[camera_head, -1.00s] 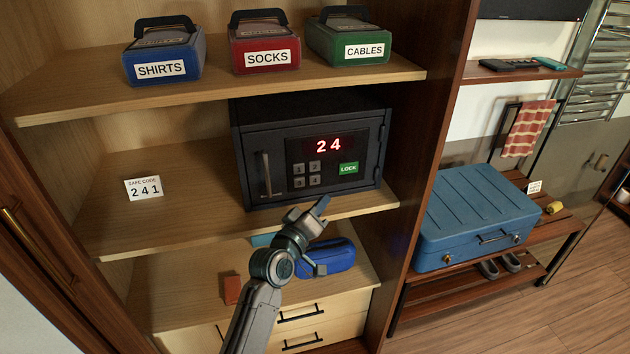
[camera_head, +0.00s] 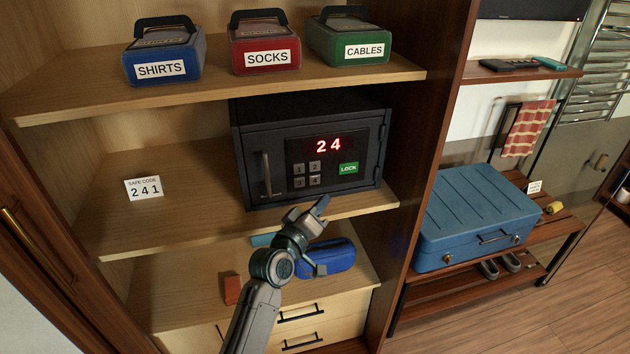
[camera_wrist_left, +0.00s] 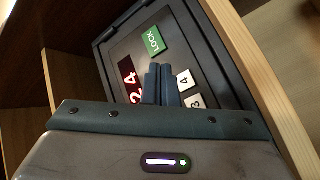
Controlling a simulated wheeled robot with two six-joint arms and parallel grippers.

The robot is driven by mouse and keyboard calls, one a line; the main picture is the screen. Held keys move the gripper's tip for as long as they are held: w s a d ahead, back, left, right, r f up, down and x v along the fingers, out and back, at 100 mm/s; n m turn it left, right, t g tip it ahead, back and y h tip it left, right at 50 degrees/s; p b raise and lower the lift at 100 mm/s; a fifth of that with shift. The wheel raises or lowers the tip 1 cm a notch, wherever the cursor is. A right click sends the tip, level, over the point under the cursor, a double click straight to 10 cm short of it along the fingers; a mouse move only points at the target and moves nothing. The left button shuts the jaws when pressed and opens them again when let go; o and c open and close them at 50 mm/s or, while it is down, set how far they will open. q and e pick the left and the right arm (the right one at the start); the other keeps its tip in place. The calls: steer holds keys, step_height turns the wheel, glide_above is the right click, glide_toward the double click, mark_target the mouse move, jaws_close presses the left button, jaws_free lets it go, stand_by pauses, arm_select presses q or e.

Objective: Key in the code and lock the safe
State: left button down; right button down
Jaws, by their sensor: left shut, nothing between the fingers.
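The dark safe (camera_head: 248,150) stands on the middle shelf with its door shut. Its red display (camera_head: 328,146) reads 24. Below the display are several grey number keys (camera_head: 306,175) and a green LOCK key (camera_head: 348,168). A white card (camera_head: 144,188) at the left reads SAFE CODE 241. My left gripper (camera_head: 322,205) is shut and empty, in front of the safe and below its keypad, apart from the keys. In the left wrist view its fingers (camera_wrist_left: 161,80) point at the panel, near the green LOCK key (camera_wrist_left: 153,40) and hiding part of the keypad. My right gripper is out of view.
Blue SHIRTS (camera_head: 160,52), red SOCKS (camera_head: 264,42) and green CABLES (camera_head: 350,38) boxes stand on the upper shelf. A blue pouch (camera_head: 335,257) lies on the lower shelf. A blue suitcase (camera_head: 475,215) rests on a rack at right.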

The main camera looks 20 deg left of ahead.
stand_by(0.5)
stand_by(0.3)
arm_select(q)
steer(key=s+r+m+t+p, duration=0.1)
steer(key=s+m+t+p, duration=0.1)
steer(key=m, duration=1.3)
steer(key=s+a+r+m+t+y+p, duration=0.1)
steer(key=s+r+m+t+p, duration=0.1)
steer(key=m, duration=1.3)
steer(key=shift+s+r+y+p, duration=0.25)
steer(key=shift+s+y+p, duration=0.1)
steer(key=shift+s, duration=0.3)
